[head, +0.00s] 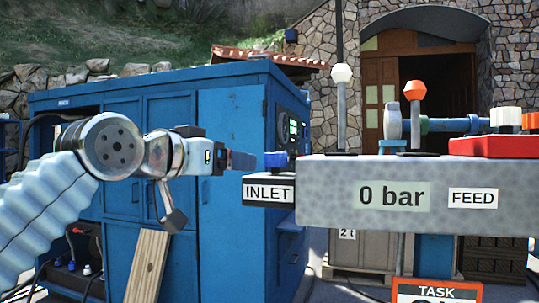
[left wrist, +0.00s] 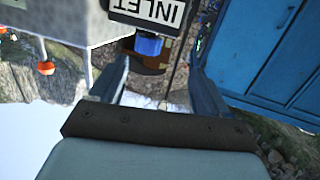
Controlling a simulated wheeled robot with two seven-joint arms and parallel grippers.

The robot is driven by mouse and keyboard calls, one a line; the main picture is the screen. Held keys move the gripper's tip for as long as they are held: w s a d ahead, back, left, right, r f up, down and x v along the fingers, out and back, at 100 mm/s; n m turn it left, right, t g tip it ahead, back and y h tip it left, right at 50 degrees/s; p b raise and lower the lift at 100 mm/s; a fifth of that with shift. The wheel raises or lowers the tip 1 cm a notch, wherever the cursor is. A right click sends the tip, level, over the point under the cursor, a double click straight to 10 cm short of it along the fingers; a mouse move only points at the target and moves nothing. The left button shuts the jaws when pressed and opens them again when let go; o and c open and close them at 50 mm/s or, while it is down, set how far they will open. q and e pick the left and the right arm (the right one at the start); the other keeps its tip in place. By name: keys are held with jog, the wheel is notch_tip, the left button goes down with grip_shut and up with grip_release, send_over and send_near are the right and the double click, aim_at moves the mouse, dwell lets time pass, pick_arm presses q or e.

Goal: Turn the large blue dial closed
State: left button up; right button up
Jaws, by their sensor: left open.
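The blue dial (head: 276,160) sits at the left end of a grey block (head: 330,205), just above a white INLET label (head: 268,190). My left gripper (head: 248,160) comes in from the left at the dial's height, with its fingertips just short of it. In the left wrist view, which is upside down, the dial (left wrist: 148,45) lies ahead of the open fingers (left wrist: 160,72), between their lines and nearer the left one. The jaws hold nothing. The dial's turned position cannot be made out. My right gripper is out of view.
The block reads 0 bar and carries a FEED label (head: 473,198). Levers with a white knob (head: 342,73) and an orange knob (head: 414,90) stand above it, with a red part (head: 490,146) at right. A blue cabinet (head: 225,210) stands behind my arm.

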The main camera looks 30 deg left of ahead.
aim_at(266, 157)
pick_arm(q)
jog(key=w+m+h+p, duration=0.1)
jog(key=w+h, duration=0.1)
jog(key=w, duration=0.2)
jog(key=w+d+m+h+p, duration=0.1)
jog(key=w+m+h, duration=0.1)
jog(key=w, duration=0.3)
jog(key=w+r+m+h, duration=0.1)
jog(key=w+h, duration=0.1)
jog(key=w, duration=0.3)
jog(key=shift+d+m+p, duration=0.3)
jog(key=shift+d+p, duration=0.1)
jog(key=shift+s, duration=0.1)
jog(key=shift+c, duration=0.3)
jog(key=c, duration=0.9)
jog(key=shift+f, duration=0.1)
